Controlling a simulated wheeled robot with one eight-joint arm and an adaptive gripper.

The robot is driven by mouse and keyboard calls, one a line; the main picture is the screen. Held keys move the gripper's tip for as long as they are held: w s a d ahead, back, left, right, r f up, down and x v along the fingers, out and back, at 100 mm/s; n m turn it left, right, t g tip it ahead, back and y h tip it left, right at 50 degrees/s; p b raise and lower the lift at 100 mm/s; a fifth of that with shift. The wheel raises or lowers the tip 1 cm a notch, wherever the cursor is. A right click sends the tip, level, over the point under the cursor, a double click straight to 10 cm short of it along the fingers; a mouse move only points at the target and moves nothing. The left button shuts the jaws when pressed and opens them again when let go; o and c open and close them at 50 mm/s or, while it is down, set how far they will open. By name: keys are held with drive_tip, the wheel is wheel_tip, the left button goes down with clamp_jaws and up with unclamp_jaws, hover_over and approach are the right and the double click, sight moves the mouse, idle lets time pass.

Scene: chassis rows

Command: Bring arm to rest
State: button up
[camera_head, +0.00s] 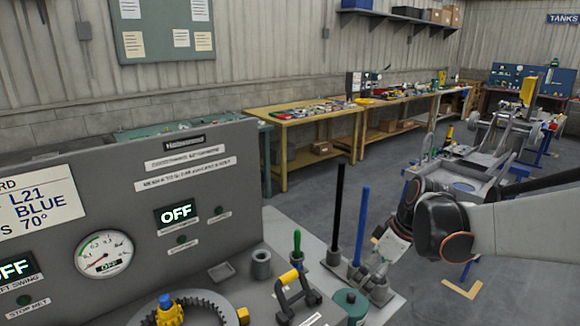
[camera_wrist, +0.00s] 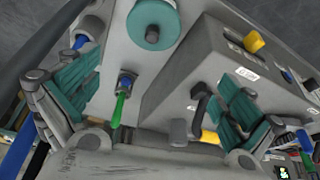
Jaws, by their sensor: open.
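My arm (camera_head: 520,222) reaches in from the right in the head view, bent at a dark joint. My gripper (camera_head: 375,268) hangs below that joint, beside the blue rod at the bench's right end. In the wrist view my gripper (camera_wrist: 158,88) is open, with its teal-padded fingers spread wide on both sides. Nothing is held between the fingers. A green-handled tool (camera_wrist: 122,103) upright in a holder shows between them, apart from the pads as far as I can tell. The fingertips are partly hidden in the head view.
A grey bench with a panel (camera_head: 150,215) fills the front left. Black (camera_head: 338,205) and blue (camera_head: 362,225) rods stand close to my gripper. A teal round part (camera_head: 350,303) and a yellow-black handle (camera_head: 292,290) sit nearby. Wooden tables (camera_head: 310,115) line the wall; floor between is clear.

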drive_tip(key=s+a+r+m+t+h, duration=0.1)
drive_tip(key=s+a+r+m+h, duration=0.2)
drive_tip(key=s+r, duration=0.5)
drive_tip(key=s+f+m+t, duration=0.2)
drive_tip(key=s+m, duration=0.4)
drive_tip(key=s, duration=0.5)
drive_tip(key=shift+d+f+m+t, duration=0.15)
drive_tip(key=shift+d+m+t, duration=0.2)
drive_tip(key=shift+t, duration=0.45)
drive_tip(key=shift+a, duration=0.1)
